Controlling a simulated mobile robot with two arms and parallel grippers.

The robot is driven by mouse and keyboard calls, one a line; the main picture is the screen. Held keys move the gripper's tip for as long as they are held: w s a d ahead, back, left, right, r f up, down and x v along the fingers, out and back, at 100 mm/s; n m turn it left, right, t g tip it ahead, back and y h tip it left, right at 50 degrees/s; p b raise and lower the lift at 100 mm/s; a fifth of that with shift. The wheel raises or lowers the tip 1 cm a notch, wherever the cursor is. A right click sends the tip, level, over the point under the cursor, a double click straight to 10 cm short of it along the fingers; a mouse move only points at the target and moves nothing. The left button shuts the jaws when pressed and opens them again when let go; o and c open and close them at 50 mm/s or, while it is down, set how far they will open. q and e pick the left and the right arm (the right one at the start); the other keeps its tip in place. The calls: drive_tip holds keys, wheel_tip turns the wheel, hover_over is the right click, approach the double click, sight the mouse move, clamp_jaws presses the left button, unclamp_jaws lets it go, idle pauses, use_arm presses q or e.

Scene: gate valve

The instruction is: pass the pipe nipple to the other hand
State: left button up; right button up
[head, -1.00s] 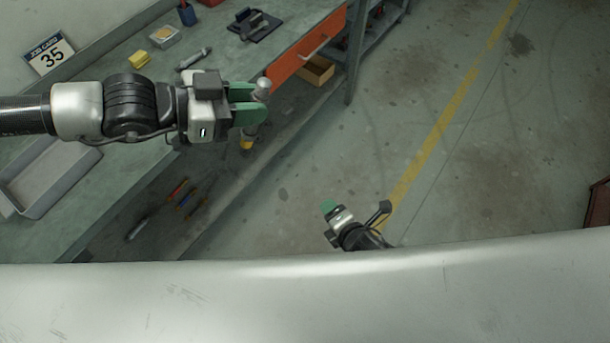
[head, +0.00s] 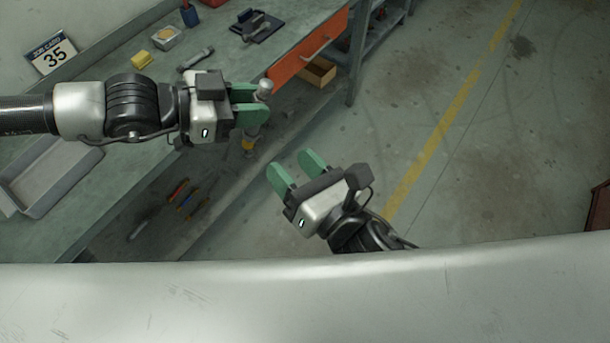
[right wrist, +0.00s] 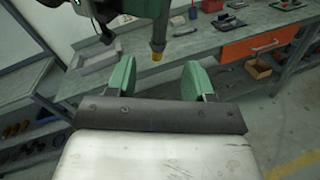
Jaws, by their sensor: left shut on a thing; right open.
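The pipe nipple (head: 264,87) is a grey metal tube with a yellow lower end. My left gripper (head: 257,106) is shut on it and holds it upright beyond the bench's front edge. In the right wrist view the nipple (right wrist: 159,35) hangs down from my left gripper, and its yellow end shows just beyond my right gripper's fingers. My right gripper (head: 291,166) is open and empty, below and to the right of the nipple in the head view, apart from it. Its green fingers point toward the nipple. The part of the nipple between my left fingers is hidden.
The workbench (head: 115,185) carries a grey tray (head: 62,180), a yellow block (head: 141,60), a small container (head: 167,38) and a grey tool (head: 196,60). An orange drawer (head: 308,45) is at its front. The floor right of the bench is open.

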sight(258, 129)
drive_tip(key=x, duration=0.9)
drive_tip(key=shift+w+a+f, duration=0.1)
drive_tip(key=c, duration=0.7)
use_arm(q)
drive_tip(key=o, duration=1)
use_arm(e)
clamp_jaws()
use_arm(q)
drive_tip(key=shift+a+r, duration=0.1)
drive_tip(key=shift+a, duration=0.05)
